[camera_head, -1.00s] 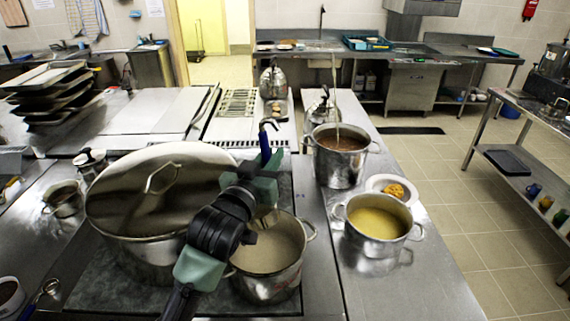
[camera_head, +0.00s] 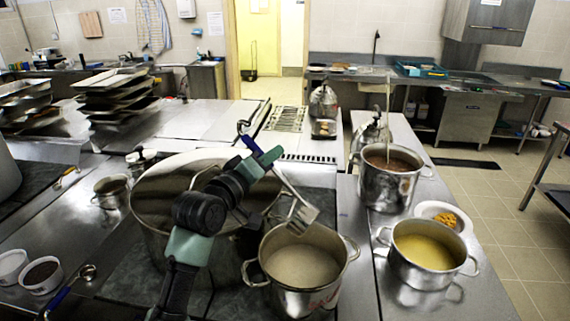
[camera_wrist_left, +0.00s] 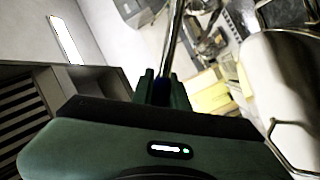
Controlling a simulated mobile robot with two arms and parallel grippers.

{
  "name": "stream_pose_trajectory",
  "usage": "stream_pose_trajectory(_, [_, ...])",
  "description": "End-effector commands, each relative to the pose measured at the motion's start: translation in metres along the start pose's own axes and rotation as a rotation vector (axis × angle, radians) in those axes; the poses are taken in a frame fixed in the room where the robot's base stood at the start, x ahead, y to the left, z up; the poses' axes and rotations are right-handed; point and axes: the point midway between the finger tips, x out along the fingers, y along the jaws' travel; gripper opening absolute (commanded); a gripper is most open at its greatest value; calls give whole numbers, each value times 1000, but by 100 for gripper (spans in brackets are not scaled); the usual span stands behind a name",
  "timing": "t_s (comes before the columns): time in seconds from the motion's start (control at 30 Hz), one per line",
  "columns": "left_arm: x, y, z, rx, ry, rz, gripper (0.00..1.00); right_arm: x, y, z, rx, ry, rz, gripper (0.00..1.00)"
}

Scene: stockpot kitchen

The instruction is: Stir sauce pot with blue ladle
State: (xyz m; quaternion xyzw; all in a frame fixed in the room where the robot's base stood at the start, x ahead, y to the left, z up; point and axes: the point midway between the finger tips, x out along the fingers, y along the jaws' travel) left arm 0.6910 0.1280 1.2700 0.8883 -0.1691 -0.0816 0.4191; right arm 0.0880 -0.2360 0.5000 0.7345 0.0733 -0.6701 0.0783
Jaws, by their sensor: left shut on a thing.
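My left gripper (camera_head: 263,157) is shut on the blue ladle (camera_head: 249,144), gripping its blue handle with the hooked end pointing up and left. Its steel shaft slants down right to a metal head (camera_head: 302,216) over the far rim of the pot of pale sauce (camera_head: 311,300). The head appears above the sauce, not in it. The left wrist view shows the gripper fingers (camera_wrist_left: 163,88) around the handle, with the steel shaft (camera_wrist_left: 173,40) beyond. My right gripper is not in view.
A large lidded pot (camera_head: 160,195) stands left of the sauce pot, behind my arm. A pot of yellow soup (camera_head: 424,252), a plate of orange food (camera_head: 441,214) and a pot of brown soup (camera_head: 388,185) stand to the right. Another blue-handled ladle (camera_head: 58,300) lies front left.

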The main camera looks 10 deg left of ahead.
Motion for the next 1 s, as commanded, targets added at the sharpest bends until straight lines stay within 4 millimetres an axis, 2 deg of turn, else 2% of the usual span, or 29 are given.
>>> stream_pose_trajectory(0.1, [0, -16, -7, -92, 4, 4, 0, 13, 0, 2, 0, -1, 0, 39])
stream_pose_trajectory(0.23, [0, -30, -10, -193, 0, 1, 0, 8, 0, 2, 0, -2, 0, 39])
stream_pose_trajectory(0.77, [0, -100, -17, -597, 2, 2, 0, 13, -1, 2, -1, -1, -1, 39])
stream_pose_trajectory(1.0, [0, -125, -10, -759, 2, 5, 0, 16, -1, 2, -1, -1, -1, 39])
